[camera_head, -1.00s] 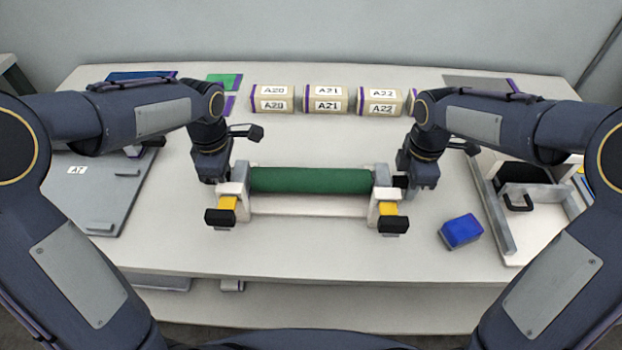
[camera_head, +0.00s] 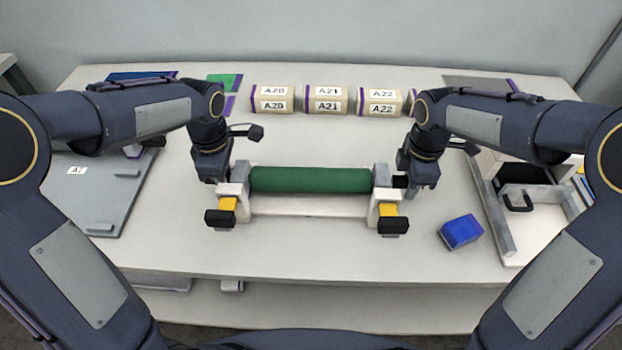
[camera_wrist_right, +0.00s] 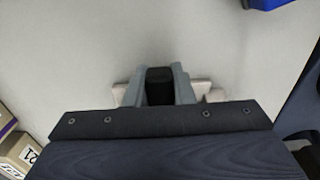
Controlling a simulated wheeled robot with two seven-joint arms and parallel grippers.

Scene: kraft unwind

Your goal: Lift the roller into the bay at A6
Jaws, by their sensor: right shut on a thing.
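The green roller (camera_head: 311,179) lies level between two white end stands with yellow latches and black ends, joined by a white bar (camera_head: 308,205). My right gripper (camera_head: 399,182) is at the roller's right end. In the right wrist view its grey fingers (camera_wrist_right: 160,87) are shut on a black end piece (camera_wrist_right: 160,78), with pale stand parts either side. My left gripper (camera_head: 222,186) is at the roller's left end, pointing down; its fingers are hidden behind the stand and wrist. No label A6 is readable.
Boxes labelled A20 (camera_head: 270,105), A21 (camera_head: 326,105) and A22 (camera_head: 382,108) stand at the back. A blue block (camera_head: 461,232) lies front right. A grey panel marked A7 (camera_head: 110,200) is left; a pale fixture with a black handle (camera_head: 518,203) is right. The table's front middle is clear.

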